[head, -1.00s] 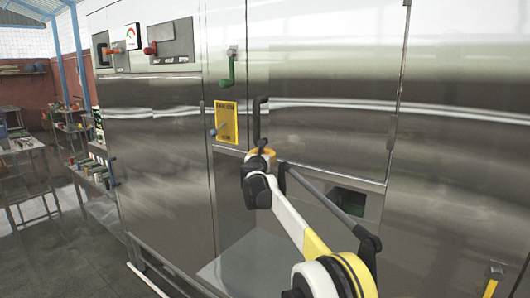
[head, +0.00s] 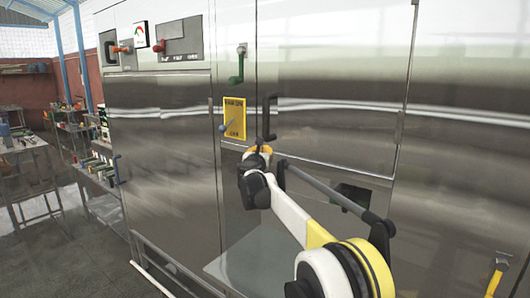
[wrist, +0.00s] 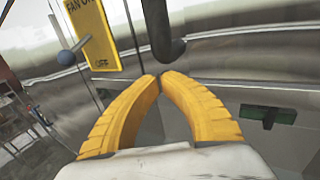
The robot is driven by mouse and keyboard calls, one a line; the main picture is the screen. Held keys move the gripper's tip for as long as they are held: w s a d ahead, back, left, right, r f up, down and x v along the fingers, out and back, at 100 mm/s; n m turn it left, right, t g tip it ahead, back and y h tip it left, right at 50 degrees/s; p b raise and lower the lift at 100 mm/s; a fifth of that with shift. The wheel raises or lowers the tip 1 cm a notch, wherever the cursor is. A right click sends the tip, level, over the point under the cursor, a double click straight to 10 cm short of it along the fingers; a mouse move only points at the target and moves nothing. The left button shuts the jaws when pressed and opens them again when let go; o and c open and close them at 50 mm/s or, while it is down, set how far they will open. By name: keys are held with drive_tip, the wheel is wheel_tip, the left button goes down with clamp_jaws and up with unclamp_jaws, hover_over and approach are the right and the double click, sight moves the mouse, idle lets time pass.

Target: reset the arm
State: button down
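My gripper (head: 259,149) is in front of the steel machine (head: 160,140), just below a black vertical handle (head: 267,118). In the wrist view its two yellow fingers (wrist: 158,78) meet at the tips, with nothing seen between them. The black handle (wrist: 160,25) shows just beyond the fingertips there; I cannot tell whether they touch. My white, yellow and black arm reaches in from the lower right of the head view.
A yellow fan switch plate (head: 235,120) with a blue-knobbed lever is left of the handle. A green crank (head: 237,66) is above. A dark opening (head: 351,197) is at right, and a yellow-handled tool (head: 498,265) at lower right. Cluttered tables (head: 25,150) stand far left.

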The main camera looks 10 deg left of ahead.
drive_tip(key=s+a+b, duration=0.2)
drive_tip(key=s+a, duration=0.1)
drive_tip(key=s, duration=0.4)
drive_tip(key=s+d+f+n+g+y+b, duration=0.1)
drive_tip(key=s+d+f+n+y+b, duration=0.15)
drive_tip(key=s+d+n+b, duration=0.5)
drive_tip(key=s+d+f+n+g+y+b, duration=0.15)
drive_tip(key=s+d+n+y+b, duration=0.3)
drive_tip(key=s+n, duration=0.65)
drive_tip(key=s+d+f+n+g+h+b, duration=0.2)
drive_tip(key=s+d+f+n+b, duration=0.2)
drive_tip(key=s+d+f, duration=0.4)
drive_tip(key=s+d+f+n+g+h+b, duration=0.2)
drive_tip(key=s+d+f+n+b, duration=0.3)
drive_tip(key=s+f, duration=1)
drive_tip(key=s+d+f+n+g+h+b, duration=0.3)
drive_tip(key=s+d+f+n, duration=0.5)
drive_tip(key=f, duration=1.1)
drive_tip(key=s+d+g+b, duration=0.1)
drive_tip(key=s+d+b, duration=0.1)
drive_tip(key=s+d, duration=0.1)
drive_tip(key=shift+s+d+f, duration=0.15)
drive_tip(key=shift+s+f, duration=0.2)
drive_tip(key=shift+s, duration=0.05)
drive_tip(key=shift+w+r+n, duration=0.1)
drive_tip(key=shift+r+n, duration=0.05)
drive_tip(key=shift+n, duration=0.1)
